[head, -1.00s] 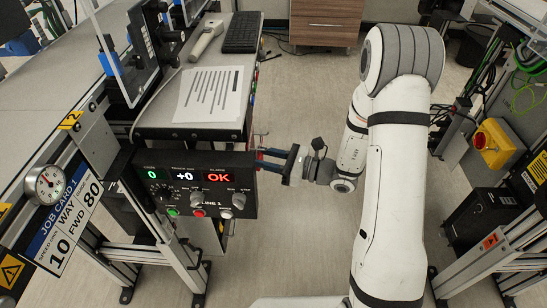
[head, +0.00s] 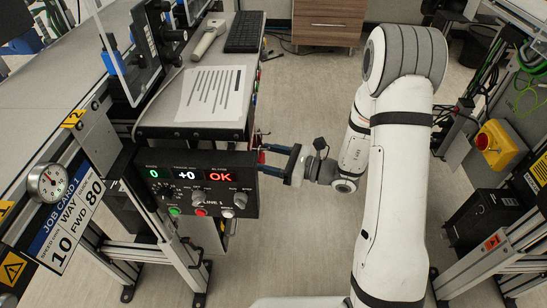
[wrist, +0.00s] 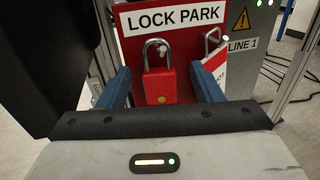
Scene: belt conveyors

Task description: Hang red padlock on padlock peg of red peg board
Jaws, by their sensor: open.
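In the wrist view a red padlock (wrist: 158,86) with a grey shackle is upright against the red peg board (wrist: 189,50) under a white LOCK PARK label. A peg end (wrist: 163,48) shows inside the shackle, so the padlock appears to hang on it. My gripper (wrist: 163,88) is open, one blue finger on each side of the padlock with a gap to both. In the head view my gripper (head: 266,158) reaches left to the right side of the control box. The padlock cannot be made out there.
A second hook (wrist: 212,38) with a red and white tag (wrist: 215,66) is right of the padlock. The black control panel (head: 195,183) stands left of my gripper. A sheet of paper (head: 212,94) lies on the shelf above. Open floor lies below my gripper.

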